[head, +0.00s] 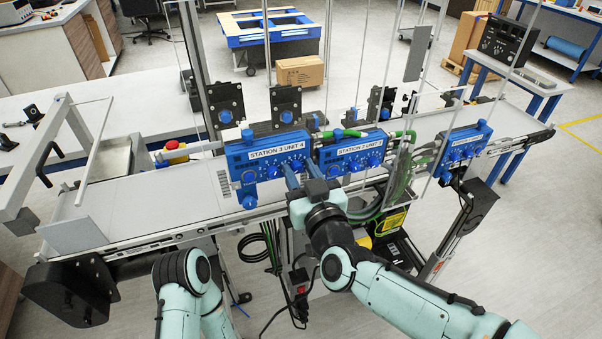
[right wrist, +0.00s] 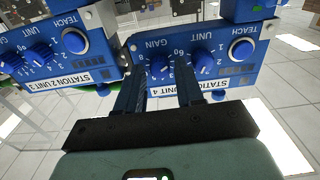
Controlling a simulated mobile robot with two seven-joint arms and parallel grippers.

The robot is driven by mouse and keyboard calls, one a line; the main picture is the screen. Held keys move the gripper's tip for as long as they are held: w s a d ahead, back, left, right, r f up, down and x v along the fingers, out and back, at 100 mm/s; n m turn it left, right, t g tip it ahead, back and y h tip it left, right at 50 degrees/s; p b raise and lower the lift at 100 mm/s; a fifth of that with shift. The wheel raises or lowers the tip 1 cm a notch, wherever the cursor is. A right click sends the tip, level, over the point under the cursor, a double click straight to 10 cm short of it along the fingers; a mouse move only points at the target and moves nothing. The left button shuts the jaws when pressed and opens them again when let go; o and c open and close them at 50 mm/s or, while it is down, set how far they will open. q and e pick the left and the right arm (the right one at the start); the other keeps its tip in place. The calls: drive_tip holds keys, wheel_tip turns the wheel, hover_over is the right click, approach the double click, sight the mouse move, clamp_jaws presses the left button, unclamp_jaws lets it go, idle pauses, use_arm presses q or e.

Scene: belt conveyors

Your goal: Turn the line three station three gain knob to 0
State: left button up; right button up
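A blue control box labelled "STATION 3 UNIT 4" (head: 277,153) hangs at the conveyor's front edge in the head view. In the right wrist view the box (right wrist: 222,72) appears upside down, with a GAIN knob (right wrist: 160,66), a UNIT knob (right wrist: 201,57) and a round TEACH button (right wrist: 241,50). My right gripper (head: 291,172) reaches up to this box. Its fingers (right wrist: 160,72) are apart, one on each side of the GAIN knob; I cannot tell whether they touch it. The knob's setting is too small to read. My left gripper is not in view; only its arm shows.
A similar blue box, labelled Station 2 (head: 352,150), stands close on the right, and another blue box (head: 463,147) is farther right. A red button (head: 171,145) is at the left. The conveyor belt (head: 150,192) is bare at the left.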

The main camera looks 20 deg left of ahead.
drive_tip(key=shift+o, duration=0.3)
drive_tip(key=shift+s, duration=0.1)
drive_tip(key=shift+s+d+f, duration=0.1)
drive_tip(key=shift+s+d, duration=0.05)
drive_tip(key=shift+s, duration=0.05)
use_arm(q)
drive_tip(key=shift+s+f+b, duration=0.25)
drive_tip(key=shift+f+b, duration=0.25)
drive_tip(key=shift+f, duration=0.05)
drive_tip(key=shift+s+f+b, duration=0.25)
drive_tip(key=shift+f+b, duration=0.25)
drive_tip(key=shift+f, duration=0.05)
use_arm(e)
drive_tip(key=v, duration=1.2)
drive_tip(key=shift+s+d, duration=0.25)
drive_tip(key=shift+s, duration=0.05)
